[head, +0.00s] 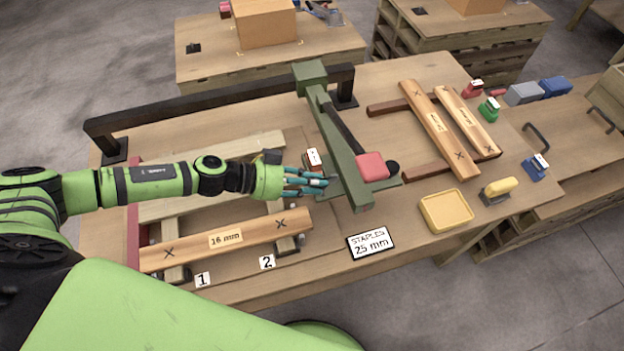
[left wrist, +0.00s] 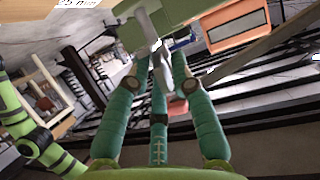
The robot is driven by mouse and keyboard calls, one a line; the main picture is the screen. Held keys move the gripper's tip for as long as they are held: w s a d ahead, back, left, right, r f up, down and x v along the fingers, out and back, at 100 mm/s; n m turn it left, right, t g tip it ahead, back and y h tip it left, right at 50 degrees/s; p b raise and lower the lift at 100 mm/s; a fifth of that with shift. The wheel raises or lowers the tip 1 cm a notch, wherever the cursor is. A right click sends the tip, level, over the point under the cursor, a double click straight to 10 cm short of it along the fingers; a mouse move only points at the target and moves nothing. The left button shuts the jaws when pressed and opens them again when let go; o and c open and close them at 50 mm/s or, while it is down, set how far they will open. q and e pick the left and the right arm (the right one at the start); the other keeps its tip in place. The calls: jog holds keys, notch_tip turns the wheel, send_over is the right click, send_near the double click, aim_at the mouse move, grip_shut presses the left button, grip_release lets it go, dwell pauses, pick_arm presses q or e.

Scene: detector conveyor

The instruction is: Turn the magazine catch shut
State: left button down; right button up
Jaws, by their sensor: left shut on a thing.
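The green stapler arm (head: 340,150) slants across the workbench, with a red pad (head: 372,166) and a black knob at its near end. My left gripper (head: 326,183) reaches in from the left and touches the arm's left side. In the left wrist view, its teal fingers (left wrist: 160,72) are closed around a small light-grey lever (left wrist: 160,50), apparently the magazine catch, under the green body (left wrist: 168,18). The fingers hide the catch in the head view, so its exact angle cannot be told. My right gripper is not in view.
A 16 mm board (head: 245,236) lies on a frame at left. A "STAPLES 25 mm" card (head: 370,242) and yellow tray (head: 447,210) are in front. Boards (head: 440,130) lie at right; a black rail (head: 215,103) runs behind. Several coloured small items stand at far right.

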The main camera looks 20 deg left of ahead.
pick_arm(q)
jog(key=shift+w+a+r+m+g+h, duration=0.1)
jog(key=shift+w+m+g+h, duration=0.1)
jog(key=shift+m+g, duration=0.2)
jog(key=shift+w+m+g+h, duration=0.1)
jog(key=shift+m+g+h, duration=0.1)
jog(key=shift+m+g, duration=0.2)
jog(key=m+g+b, duration=0.3)
jog(key=g+b, duration=0.1)
jog(key=b, duration=0.1)
jog(key=w+m+g+y+b, duration=0.1)
jog(key=m+g+b, duration=0.3)
jog(key=b, duration=0.2)
jog(key=w+m+g+y+b, duration=0.1)
jog(key=m+g+b, duration=0.3)
jog(key=b, duration=0.1)
jog(key=shift+w+f+g+b, duration=0.1)
jog(key=shift+f+g+b, duration=0.2)
jog(key=shift+f+b, duration=0.1)
jog(key=shift+r+m+g+y+b, duration=0.2)
jog(key=shift+m+g+y+b, duration=0.15)
jog(key=shift+m+b, duration=0.2)
jog(key=shift+r, duration=0.1)
jog(key=c, duration=1.2)
grip_release()
jog(key=shift+c, duration=0.2)
